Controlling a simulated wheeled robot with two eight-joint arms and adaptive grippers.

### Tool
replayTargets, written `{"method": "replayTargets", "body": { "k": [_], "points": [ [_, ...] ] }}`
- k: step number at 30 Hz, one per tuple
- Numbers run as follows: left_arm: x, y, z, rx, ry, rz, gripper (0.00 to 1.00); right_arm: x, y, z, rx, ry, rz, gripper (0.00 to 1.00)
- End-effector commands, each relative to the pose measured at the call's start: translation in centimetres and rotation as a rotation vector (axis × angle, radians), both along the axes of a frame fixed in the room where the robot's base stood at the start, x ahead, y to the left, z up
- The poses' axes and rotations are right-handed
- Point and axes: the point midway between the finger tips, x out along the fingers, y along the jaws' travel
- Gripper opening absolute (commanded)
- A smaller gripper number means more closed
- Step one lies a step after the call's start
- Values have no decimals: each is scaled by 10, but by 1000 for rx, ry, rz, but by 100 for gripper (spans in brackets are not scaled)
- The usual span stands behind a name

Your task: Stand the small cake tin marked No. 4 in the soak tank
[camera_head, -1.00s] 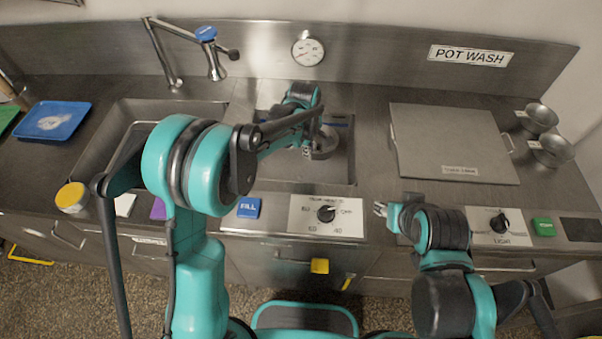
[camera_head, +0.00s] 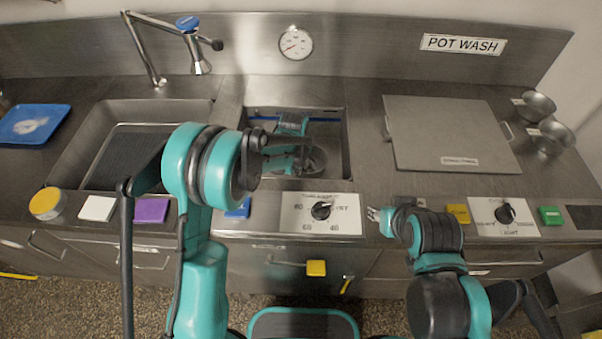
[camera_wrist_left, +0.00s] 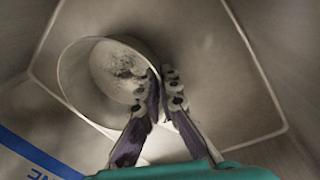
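The small round metal cake tin (camera_head: 318,159) is down inside the soak tank (camera_head: 335,132), partly hidden behind my left gripper (camera_head: 298,163). In the left wrist view the tin (camera_wrist_left: 112,70) shows its open mouth and a dark, flaky residue inside. The fingers of my left gripper (camera_wrist_left: 162,90) straddle the tin's wall, one inside and one outside, and appear shut on it. I cannot tell whether the tin touches the tank floor. No number is readable on it. My right gripper (camera_head: 374,214) hangs over the front counter edge, empty; its opening is too small to judge.
A sink with a tap (camera_head: 195,60) is left of the tank. A flat grey lid (camera_head: 450,130) lies on the counter at right, with metal bowls (camera_head: 550,137) beyond it. A dial panel (camera_head: 320,214) is in front of the tank. A blue stripe (camera_wrist_left: 35,155) runs along the tank wall.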

Motion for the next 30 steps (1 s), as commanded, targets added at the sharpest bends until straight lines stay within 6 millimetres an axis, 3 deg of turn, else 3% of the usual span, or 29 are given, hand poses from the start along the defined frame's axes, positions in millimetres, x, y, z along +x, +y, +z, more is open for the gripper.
{"method": "replayTargets", "body": {
  "k": [8,11,21,26,30],
  "points": [
    [0,0,-3,0,0,0,0,0,0,-3,0,0,0,40],
    [0,0,-2,0,0,0,26,0,0,-2,0,0,0,40],
    [0,0,0,0,0,0,26,0,0,0,0,0,0,40],
    [-2,1,20,0,0,0,26,0,0,9,0,0,0,40],
    [-6,3,52,0,0,0,26,0,0,21,0,0,0,40]
  ]
}}
